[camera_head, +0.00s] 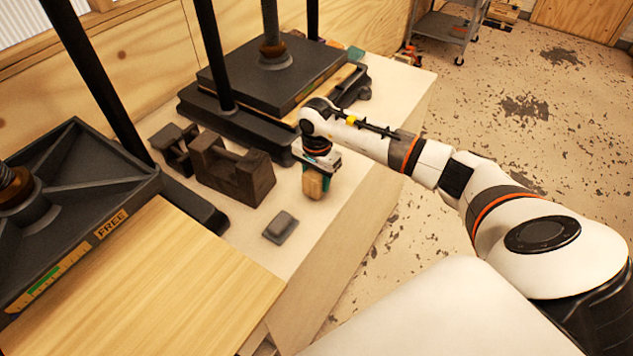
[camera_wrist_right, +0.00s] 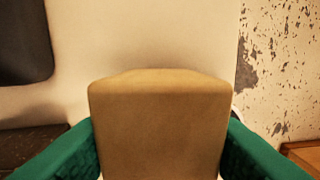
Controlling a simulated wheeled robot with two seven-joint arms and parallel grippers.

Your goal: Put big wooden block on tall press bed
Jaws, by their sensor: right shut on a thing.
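My right gripper (camera_head: 316,178) is shut on a tan wooden block (camera_head: 313,186), over the pale table near its right edge. The right wrist view shows the block (camera_wrist_right: 160,125) between two green fingers, one on each side. Two dark presses are in view. The near press (camera_head: 85,185) at left carries a "FREE" label, with a pale wooden board (camera_head: 160,285) in front of it. The far press (camera_head: 275,78) stands at the back, left of my right arm. I cannot tell which is the tall one. My left gripper is not in view.
A dark, notched metal block (camera_head: 232,170) and a smaller dark one (camera_head: 174,148) sit between the presses. A small grey block (camera_head: 280,227) lies on the table (camera_head: 318,232). Dark upright posts rise from the presses. A metal cart (camera_head: 447,28) stands on the floor behind.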

